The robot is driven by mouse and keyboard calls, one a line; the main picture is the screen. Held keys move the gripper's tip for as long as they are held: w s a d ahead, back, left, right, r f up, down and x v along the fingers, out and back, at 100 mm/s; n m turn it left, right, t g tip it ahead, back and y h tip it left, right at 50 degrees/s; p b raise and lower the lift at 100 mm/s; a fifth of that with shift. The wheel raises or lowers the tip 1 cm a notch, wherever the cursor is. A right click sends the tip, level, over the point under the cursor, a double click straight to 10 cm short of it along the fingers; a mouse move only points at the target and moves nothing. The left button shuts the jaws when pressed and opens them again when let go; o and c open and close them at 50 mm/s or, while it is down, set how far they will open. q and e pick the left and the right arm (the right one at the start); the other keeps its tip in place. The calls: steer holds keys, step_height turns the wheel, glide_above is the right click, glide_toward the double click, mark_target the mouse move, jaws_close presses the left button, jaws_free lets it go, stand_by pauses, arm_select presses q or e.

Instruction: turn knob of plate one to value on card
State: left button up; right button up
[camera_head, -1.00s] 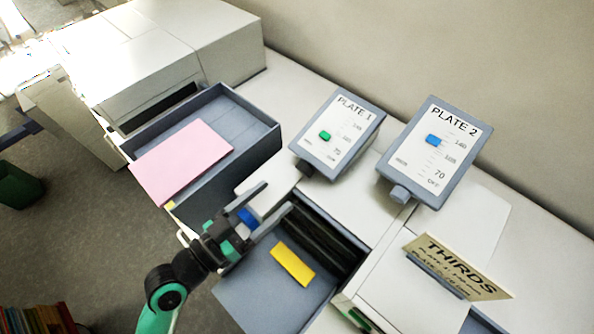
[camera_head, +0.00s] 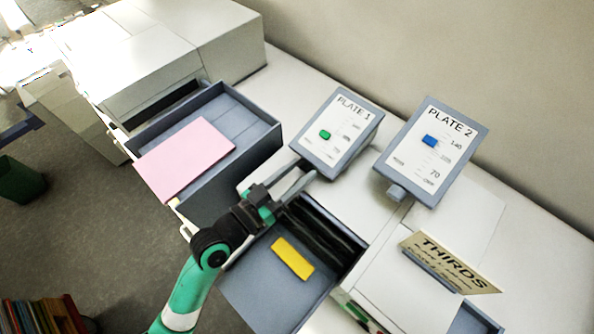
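The plate 1 panel (camera_head: 352,148) is a grey tilted box with a white scale and a green marker (camera_head: 325,134) near its left side. Its knob sits at the lower front edge and is hidden by my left gripper (camera_head: 307,171). The two fingers reach up to that edge with a narrow gap between them; whether they touch the knob I cannot tell. The tan card (camera_head: 452,264) reads THIRDS, with smaller lines too small to read. My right gripper is not in view.
The plate 2 panel (camera_head: 448,166) with a blue marker and grey knob (camera_head: 397,193) stands to the right. Below my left gripper is an open drawer (camera_head: 262,285) with a yellow block (camera_head: 292,258). A pink sheet (camera_head: 185,160) lies across a grey tray (camera_head: 262,122) at left.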

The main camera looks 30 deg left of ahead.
arm_select(q)
jaws_close()
steer(key=m+y+p, duration=0.1)
steer(key=m+p, duration=0.1)
steer(key=shift+d+r+m+y, duration=0.1)
steer(key=shift+d+m+y, duration=0.1)
steer(key=shift+m+y, duration=0.15)
steer(key=shift+m+t+y, duration=0.3)
steer(key=shift+m+y, duration=0.05)
steer(key=shift+d+m+y, duration=0.1)
steer(key=shift+m+y, duration=0.2)
steer(key=shift+m, duration=0.1)
